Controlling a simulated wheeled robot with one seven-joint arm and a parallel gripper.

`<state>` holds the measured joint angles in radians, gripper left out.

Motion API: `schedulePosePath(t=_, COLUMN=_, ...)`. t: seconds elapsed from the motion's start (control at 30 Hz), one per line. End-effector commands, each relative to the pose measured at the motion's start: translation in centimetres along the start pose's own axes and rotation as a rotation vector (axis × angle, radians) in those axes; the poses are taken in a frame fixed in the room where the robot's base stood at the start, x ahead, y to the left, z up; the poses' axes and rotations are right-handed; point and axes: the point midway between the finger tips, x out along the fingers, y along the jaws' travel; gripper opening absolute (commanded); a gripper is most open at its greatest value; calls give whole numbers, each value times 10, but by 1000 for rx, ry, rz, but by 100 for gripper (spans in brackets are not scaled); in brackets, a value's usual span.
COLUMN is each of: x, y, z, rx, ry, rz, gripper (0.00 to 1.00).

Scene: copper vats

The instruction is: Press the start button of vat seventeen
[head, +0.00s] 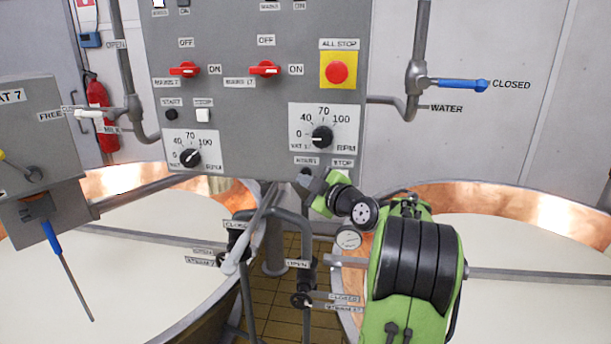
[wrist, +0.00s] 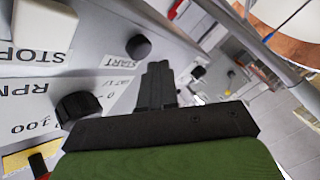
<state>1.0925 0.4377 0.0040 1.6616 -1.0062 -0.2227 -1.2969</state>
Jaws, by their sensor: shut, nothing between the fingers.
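A grey control panel (head: 235,95) stands ahead with two sets of controls. The right set has a black RPM dial (head: 322,137), with a STOP label (head: 342,163) below it; its start button is mostly hidden behind my gripper in the head view. In the wrist view, which is turned over, a round black button (wrist: 138,47) sits by the START label (wrist: 119,61), beside a white stop button (wrist: 38,24). A partly legible VAT label (wrist: 118,81) lies near the dial (wrist: 79,107). My gripper (wrist: 157,68) is shut and empty, its tips close to the black button; contact cannot be told.
The left set has its own black start button (head: 171,115), white stop button (head: 203,115) and dial (head: 190,157). A red all-stop button (head: 337,72) and two red switches sit higher. Pipes, blue-handled valve (head: 460,85) and copper vats (head: 520,205) surround the panel.

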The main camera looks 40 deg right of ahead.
Motion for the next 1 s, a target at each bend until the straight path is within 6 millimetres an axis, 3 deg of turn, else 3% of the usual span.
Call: schedulePosePath(t=1.0, x=8, y=6, z=6, rx=1, ry=0, rz=0, gripper=0)
